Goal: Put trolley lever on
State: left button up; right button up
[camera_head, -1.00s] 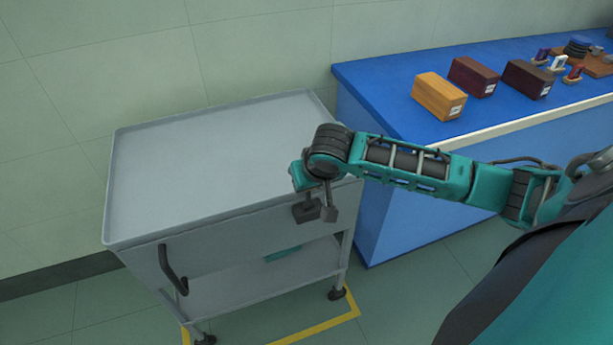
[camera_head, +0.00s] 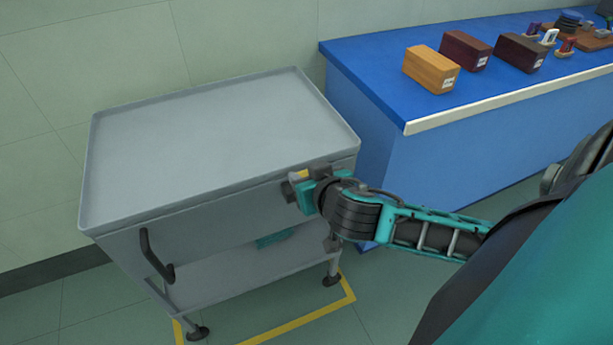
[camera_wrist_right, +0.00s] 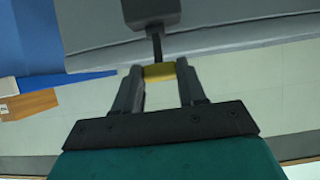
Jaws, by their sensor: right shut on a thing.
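The grey trolley (camera_head: 215,150) stands against the wall, its top tray empty. My right gripper (camera_wrist_right: 160,75) is at the trolley's front right corner. In the right wrist view its two fingers are shut on the yellow grip of the lever (camera_wrist_right: 160,71). A dark rod runs from the grip to a dark block (camera_wrist_right: 150,12), which overlaps the trolley's edge. In the head view only a bit of yellow (camera_head: 301,175) shows beside the gripper; the gripper hides the rest. I cannot tell the lever's setting. My left gripper is not in view.
A blue bench (camera_head: 390,85) stands right of the trolley, with an orange box (camera_head: 431,69), two dark red-brown boxes and small items on it. A black handle (camera_head: 154,258) sticks out at the trolley's front left. Yellow floor tape (camera_head: 300,322) runs below.

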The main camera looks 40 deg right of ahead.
dwell(0.3)
jog(key=o, duration=1.1)
jog(key=shift+c, duration=0.2)
jog(key=p+v, duration=0.3)
jog(key=v, duration=1)
jog(key=shift+d, duration=0.1)
